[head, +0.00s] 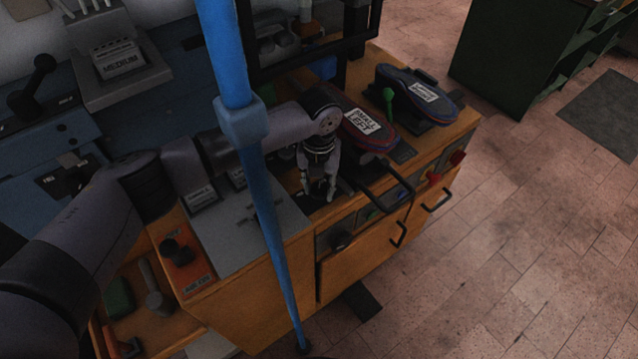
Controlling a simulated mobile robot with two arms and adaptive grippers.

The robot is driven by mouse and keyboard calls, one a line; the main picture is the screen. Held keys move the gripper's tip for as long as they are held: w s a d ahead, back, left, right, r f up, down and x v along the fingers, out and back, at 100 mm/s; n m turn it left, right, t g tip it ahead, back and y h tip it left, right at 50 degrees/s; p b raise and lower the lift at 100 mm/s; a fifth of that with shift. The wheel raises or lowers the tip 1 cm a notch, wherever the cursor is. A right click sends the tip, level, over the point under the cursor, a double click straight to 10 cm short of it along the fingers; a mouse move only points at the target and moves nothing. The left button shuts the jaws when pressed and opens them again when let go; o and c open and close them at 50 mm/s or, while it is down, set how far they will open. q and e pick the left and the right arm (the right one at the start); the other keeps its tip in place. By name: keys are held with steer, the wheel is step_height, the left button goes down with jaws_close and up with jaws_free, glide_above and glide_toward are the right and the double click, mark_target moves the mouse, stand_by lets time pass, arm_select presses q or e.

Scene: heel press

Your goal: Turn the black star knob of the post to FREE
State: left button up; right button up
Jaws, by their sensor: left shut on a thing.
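My left gripper (319,192) reaches in from the left and points down at the bench, beside the heel end of a dark shoe form (368,128) with a label that seems to read SMALL LEFT. Its fingers are shut on a small dark thing, which seems to be the black star knob. The fingers hide most of the knob, and I cannot read its setting or a FREE mark. The post cannot be told apart clearly behind my wrist. My right gripper is out of view.
A blue pole (268,200) crosses in front of my left arm. A second shoe form (415,95) stands at the back right. A black handle bar (395,182) juts from the bench front. An orange plate with a black knob (178,252) lies left.

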arm_select(q)
steer(key=n+p, duration=0.2)
steer(key=n, duration=0.2)
steer(key=shift+r+p, duration=0.15)
steer(key=shift+p, duration=0.2)
steer(key=n+p, duration=0.2)
steer(key=n, duration=0.2)
steer(key=shift+n, duration=0.3)
steer(key=n+p, duration=0.3)
steer(key=n, duration=0.1)
steer(key=shift+n, duration=0.3)
steer(key=shift+n+p, duration=1.05)
steer(key=shift+n, duration=1.15)
steer(key=o, duration=1.2)
steer(key=shift+c, duration=0.2)
